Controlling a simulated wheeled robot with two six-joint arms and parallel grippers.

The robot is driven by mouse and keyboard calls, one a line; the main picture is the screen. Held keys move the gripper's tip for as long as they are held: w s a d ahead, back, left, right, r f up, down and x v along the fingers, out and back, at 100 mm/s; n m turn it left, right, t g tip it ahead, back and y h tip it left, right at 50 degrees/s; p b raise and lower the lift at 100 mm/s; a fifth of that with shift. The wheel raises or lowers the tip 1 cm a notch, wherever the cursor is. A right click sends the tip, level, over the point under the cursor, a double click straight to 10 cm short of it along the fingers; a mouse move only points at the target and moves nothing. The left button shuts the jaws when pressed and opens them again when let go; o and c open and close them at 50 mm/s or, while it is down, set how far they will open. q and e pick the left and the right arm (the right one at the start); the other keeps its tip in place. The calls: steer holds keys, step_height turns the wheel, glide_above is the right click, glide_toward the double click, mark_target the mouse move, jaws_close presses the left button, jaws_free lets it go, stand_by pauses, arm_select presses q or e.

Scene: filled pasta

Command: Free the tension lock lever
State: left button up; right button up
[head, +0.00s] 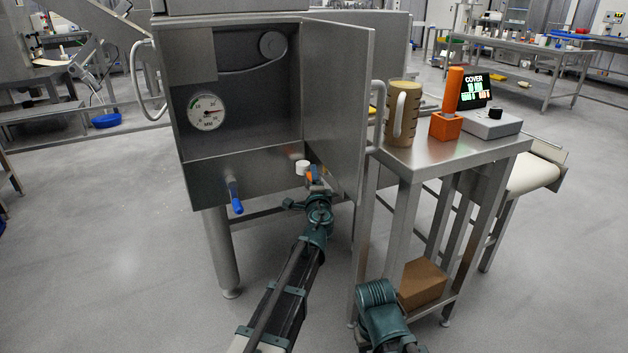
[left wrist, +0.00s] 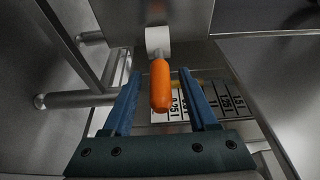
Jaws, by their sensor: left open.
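The lever with an orange grip (left wrist: 160,86) and a white hub (left wrist: 158,40) is in the left wrist view. In the head view its white hub (head: 301,167) and a bit of orange (head: 309,176) show at the cabinet's lower right; my gripper hides part of it. My left gripper (left wrist: 157,78) is open, with one finger on each side of the orange grip. I cannot tell whether either finger touches it. In the head view my left gripper (head: 313,180) is at the lever. My right gripper is not in view; only part of that arm shows.
The cabinet's open door (head: 340,110) stands just right of my left gripper. A blue-handled lever (head: 236,196) hangs left, below a gauge (head: 207,111). A steel side table (head: 450,150) holds a tan jug (head: 402,115), an orange-handled tool (head: 446,127) and a display (head: 474,92).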

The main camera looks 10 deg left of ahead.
arm_select(q)
steer(key=shift+o, duration=0.9)
steer(key=shift+s, duration=0.1)
steer(key=v, duration=0.9)
